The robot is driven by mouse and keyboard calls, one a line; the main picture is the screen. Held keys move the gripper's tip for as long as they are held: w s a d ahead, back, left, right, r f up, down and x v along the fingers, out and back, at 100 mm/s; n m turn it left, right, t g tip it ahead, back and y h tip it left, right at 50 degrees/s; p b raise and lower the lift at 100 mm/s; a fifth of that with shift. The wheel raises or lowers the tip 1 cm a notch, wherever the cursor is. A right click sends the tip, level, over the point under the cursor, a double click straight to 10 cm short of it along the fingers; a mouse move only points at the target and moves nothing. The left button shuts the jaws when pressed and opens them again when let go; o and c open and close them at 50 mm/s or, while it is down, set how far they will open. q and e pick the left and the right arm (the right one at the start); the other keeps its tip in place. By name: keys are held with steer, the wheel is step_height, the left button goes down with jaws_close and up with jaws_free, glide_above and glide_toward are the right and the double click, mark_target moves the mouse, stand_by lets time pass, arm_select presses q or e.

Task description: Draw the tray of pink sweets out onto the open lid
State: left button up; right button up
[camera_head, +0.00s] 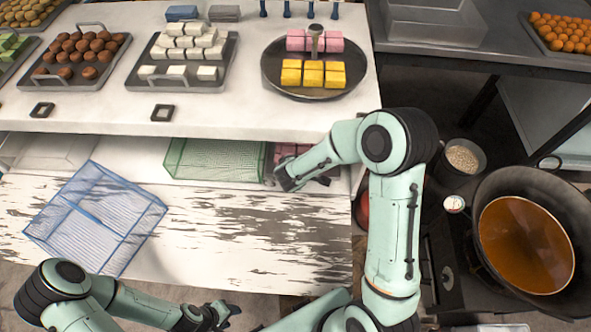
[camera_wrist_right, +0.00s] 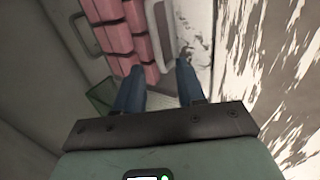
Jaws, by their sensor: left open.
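The tray (camera_wrist_right: 190,20) of pink sweets (camera_wrist_right: 120,30) sits inside the low compartment; in the head view the pink sweets (camera_head: 292,150) show partly behind my right forearm. The tray has a pale loop handle (camera_wrist_right: 158,45) at its near side. My right gripper (camera_wrist_right: 160,70) is at this handle, its two blue fingers apart, with the handle's end between or just beyond the tips; I cannot tell if they touch. The open lid (camera_head: 255,240) is a worn, white-painted board in front of the compartment. My left gripper (camera_head: 226,312) is open and empty, low in front of the lid.
A blue wire basket (camera_head: 98,215) lies on the lid's left part. A green wire basket (camera_head: 213,160) stands in the compartment left of the pink sweets. The counter above holds several trays. A wok (camera_head: 525,245) of brown liquid is at right. The lid's middle and right are clear.

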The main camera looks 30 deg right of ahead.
steer(key=shift+x, duration=1.95)
jaws_close()
